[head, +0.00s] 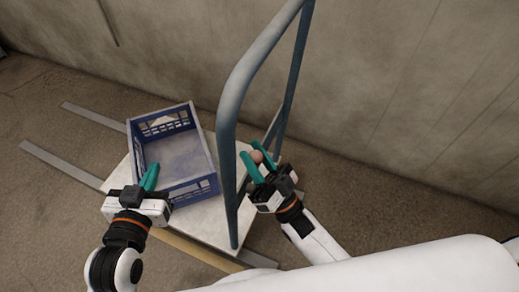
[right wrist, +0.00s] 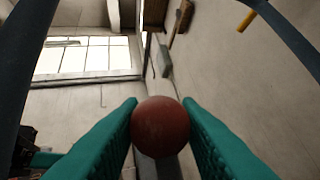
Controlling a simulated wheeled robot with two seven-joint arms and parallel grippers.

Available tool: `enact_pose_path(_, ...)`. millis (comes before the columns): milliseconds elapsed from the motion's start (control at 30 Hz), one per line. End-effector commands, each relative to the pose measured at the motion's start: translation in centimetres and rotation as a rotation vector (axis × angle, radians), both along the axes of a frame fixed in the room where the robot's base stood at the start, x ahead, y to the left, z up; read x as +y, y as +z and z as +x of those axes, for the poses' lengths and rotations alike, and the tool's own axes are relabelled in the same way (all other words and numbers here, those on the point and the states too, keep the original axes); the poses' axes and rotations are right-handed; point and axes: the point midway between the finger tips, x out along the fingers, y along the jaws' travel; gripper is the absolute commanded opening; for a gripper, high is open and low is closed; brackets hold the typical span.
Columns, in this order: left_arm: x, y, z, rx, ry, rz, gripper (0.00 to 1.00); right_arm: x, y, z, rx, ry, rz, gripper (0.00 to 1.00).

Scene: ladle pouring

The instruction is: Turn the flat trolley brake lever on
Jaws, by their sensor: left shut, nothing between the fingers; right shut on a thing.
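The flat trolley has a pale platform (head: 120,172) and a tall blue-grey push handle (head: 228,150). A reddish-brown ball knob (head: 257,156) sits beside the handle; a grey shaft shows below it in the right wrist view, where the knob (right wrist: 160,124) is large. It appears to be the brake lever's knob. My right gripper (head: 250,150) is shut on the knob, with a green finger on each side. Most of the lever is hidden behind my gripper. My left gripper (head: 152,168) is shut and empty, near the front left corner of the blue crate.
An open blue crate (head: 188,188) stands on the platform and looks empty apart from something pale at its far side. Metal strips (head: 60,165) lie on the floor at the left. A concrete wall (head: 400,90) runs behind the trolley.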

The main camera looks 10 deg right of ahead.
Motion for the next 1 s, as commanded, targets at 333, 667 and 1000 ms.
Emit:
enact_pose_path(333,-0.13,0.52,0.17,-0.034,-0.002,-0.008,0.0,0.48,-0.14,-0.57,-0.034,0.002,-0.028,0.0)
enact_pose_path(667,-0.13,0.53,0.17,-0.035,-0.002,-0.009,0.0,0.54,-0.18,-0.62,-0.033,0.002,-0.029,0.37)
enact_pose_path(1000,-0.12,0.52,0.17,-0.033,-0.001,-0.009,0.0,0.4,-0.09,-0.53,-0.033,0.001,-0.026,0.51)
